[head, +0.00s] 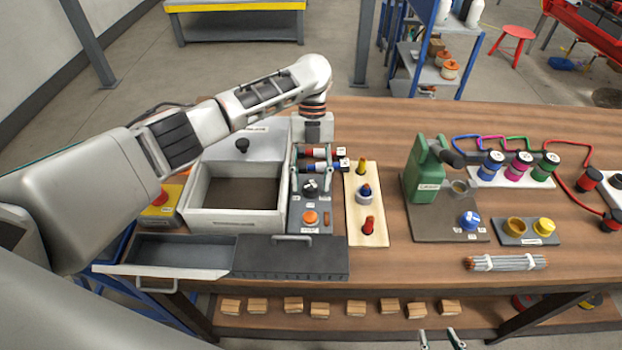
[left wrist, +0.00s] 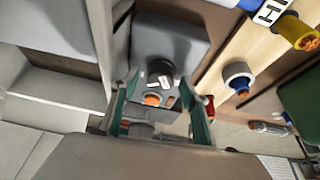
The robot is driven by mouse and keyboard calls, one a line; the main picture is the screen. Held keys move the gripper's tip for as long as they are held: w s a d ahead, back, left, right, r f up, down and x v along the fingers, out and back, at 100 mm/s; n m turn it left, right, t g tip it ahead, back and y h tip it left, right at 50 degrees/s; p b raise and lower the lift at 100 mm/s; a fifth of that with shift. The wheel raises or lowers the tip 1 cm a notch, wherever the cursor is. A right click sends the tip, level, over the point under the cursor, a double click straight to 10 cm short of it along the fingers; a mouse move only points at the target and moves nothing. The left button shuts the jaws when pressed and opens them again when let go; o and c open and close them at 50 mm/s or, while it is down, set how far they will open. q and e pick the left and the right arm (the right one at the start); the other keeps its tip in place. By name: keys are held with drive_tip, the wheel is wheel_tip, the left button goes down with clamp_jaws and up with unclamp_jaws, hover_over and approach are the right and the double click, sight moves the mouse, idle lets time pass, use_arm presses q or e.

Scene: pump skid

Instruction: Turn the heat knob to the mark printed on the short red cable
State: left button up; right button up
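My right gripper (head: 440,338) is open and empty at the bottom edge.
An orange button (head: 310,217) is in front of the knob. A wooden board (head: 381,225) with coloured pegs stands close at right. An open grey box (head: 235,212) is at left. A green pump (head: 424,172) stands further right.

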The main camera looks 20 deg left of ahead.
use_arm(q)
drive_tip(key=v, duration=1.2)
idle(0.4)
